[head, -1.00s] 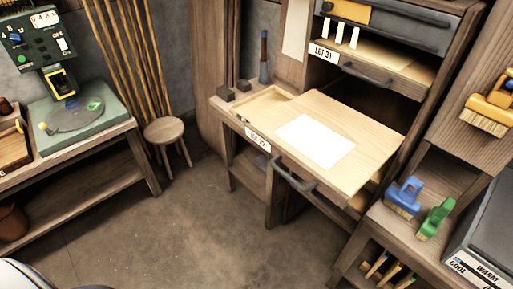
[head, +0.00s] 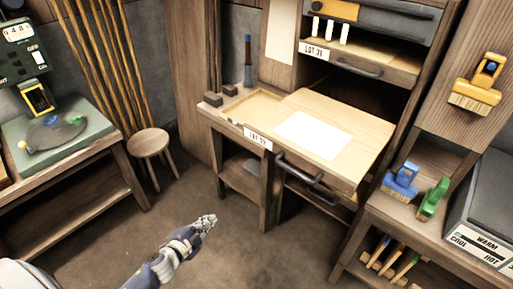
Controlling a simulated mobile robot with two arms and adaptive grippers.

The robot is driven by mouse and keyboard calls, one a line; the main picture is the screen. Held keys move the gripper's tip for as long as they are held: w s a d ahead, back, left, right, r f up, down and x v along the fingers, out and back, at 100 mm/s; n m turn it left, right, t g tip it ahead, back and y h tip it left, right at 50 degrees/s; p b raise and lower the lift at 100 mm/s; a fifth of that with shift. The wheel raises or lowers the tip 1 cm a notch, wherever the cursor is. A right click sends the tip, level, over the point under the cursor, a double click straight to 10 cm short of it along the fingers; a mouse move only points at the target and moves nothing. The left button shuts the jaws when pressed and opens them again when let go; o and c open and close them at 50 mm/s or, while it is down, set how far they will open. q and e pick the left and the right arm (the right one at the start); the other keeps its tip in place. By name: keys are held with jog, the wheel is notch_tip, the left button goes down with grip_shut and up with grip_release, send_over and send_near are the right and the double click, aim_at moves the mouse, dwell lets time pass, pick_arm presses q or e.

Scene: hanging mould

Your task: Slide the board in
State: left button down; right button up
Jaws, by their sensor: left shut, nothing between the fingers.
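The pull-out board (head: 345,115) is pale wood and sticks out from the cabinet at desk height. A white sheet (head: 313,135) lies on it. My right gripper is not in view.
A round stool (head: 148,143) and a bench (head: 60,165) stand at the left. A lower shelf unit (head: 440,215) with blue and green brushes stands at the right. Open floor (head: 220,265) lies in front of the cabinet.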

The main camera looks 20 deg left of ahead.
pick_arm(q)
jog(key=w+d+r+m+t+h, duration=0.1)
jog(key=w+r+m, duration=0.1)
jog(key=r, duration=0.5)
jog(key=w+d+r+m+t+h, duration=0.1)
jog(key=w+r+m, duration=0.15)
jog(key=r, duration=0.35)
jog(key=m+t+h, duration=0.1)
jog(key=m+h, duration=0.2)
jog(key=m, duration=0.2)
send_near(262, 140)
jog(key=p+x, duration=0.2)
jog(key=x, duration=0.4)
jog(key=shift+f, duration=0.1)
jog(key=shift+w+d, duration=0.15)
jog(key=shift+w, duration=0.4)
